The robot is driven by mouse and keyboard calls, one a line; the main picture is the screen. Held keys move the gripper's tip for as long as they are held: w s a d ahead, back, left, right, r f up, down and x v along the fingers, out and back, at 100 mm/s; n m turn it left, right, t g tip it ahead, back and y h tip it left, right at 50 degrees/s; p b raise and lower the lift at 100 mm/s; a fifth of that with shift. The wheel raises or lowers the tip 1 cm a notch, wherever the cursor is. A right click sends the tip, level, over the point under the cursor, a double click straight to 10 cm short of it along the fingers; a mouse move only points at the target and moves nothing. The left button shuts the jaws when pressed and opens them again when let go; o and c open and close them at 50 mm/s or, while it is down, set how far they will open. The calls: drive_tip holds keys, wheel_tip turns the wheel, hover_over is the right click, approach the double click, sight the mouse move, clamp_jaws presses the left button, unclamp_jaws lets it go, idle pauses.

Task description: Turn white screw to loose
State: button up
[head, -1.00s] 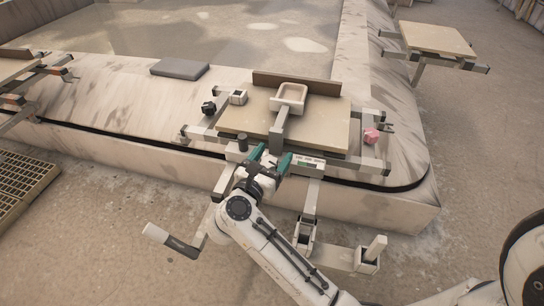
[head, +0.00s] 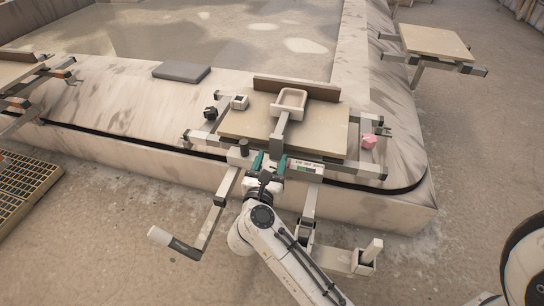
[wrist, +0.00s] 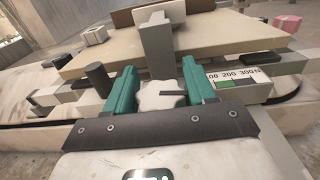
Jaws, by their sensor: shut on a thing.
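The white screw (wrist: 160,96) is a pale lobed knob with a dark mark on its right part. It sits at the front of the board fixture, below a grey upright bar. My gripper (head: 270,162) has teal fingers, one on each side of the screw; they also show in the wrist view (wrist: 160,90). It is shut on the screw. Its dark palm plate hides the screw's lower part. Just right of the screw is a white scale (wrist: 238,77) with numbers up to 300 N and a green area; it also shows in the head view (head: 305,166).
A crank with a white grip (head: 158,236) juts out front left.

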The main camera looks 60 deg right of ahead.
drive_tip(key=n+t+y+p, duration=0.1)
drive_tip(key=t+p, duration=0.1)
drive_tip(key=shift+w+r+n+t, duration=0.1)
drive_tip(key=shift+n+t, duration=0.2)
drive_tip(key=shift+n, duration=0.1)
drive_tip(key=shift+a+t+y, duration=0.1)
drive_tip(key=shift+t+y, duration=0.2)
drive_tip(key=o, duration=1)
drive_tip(key=shift+c, duration=0.2)
drive_tip(key=p+v, duration=0.1)
drive_tip(key=v, duration=0.9)
drive_tip(key=shift+a, duration=0.3)
